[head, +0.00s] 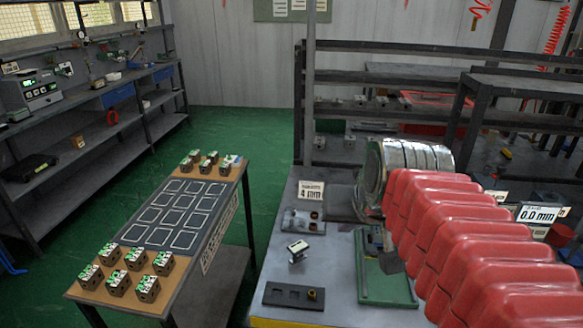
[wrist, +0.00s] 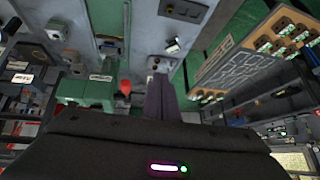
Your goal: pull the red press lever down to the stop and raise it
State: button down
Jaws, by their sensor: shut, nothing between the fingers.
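The red lever shows in the wrist view as a red knob (wrist: 124,87) on a short stem, beside a green machine body (wrist: 86,92). My gripper (wrist: 159,79) appears as dark fingers held together with nothing between them. In that picture the fingers are right of the red knob, with a visible gap; the depth between them is unclear. In the head view my red-covered arm fills the right side and hides the lever and the fingers.
The grey bench (head: 335,300) holds a green plate fixture (head: 388,287), a small valve block (head: 297,250), a dark plate with holes (head: 293,296) and a "4 mm" sign (head: 311,191). A "0.0 mm" display (head: 539,213) stands right. A side table (head: 185,270) carries several blocks. Green floor lies open behind.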

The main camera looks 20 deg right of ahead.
jog(key=s+a+f+n+y, duration=0.1)
jog(key=s+a+f+n, duration=0.1)
jog(key=a, duration=0.4)
jog(key=s+a+f+n+g+y, duration=0.1)
jog(key=s+a+f+n, duration=0.1)
jog(key=s+a+f, duration=0.2)
notch_tip(320, 180, down, 3)
jog(key=shift+s+a+r+n+g, duration=0.15)
jog(key=shift+s+a+n+g, duration=0.2)
jog(key=shift+a, duration=0.5)
jog(key=c, duration=2.4)
grip_release()
jog(key=shift+w, duration=0.1)
jog(key=shift+c, duration=0.2)
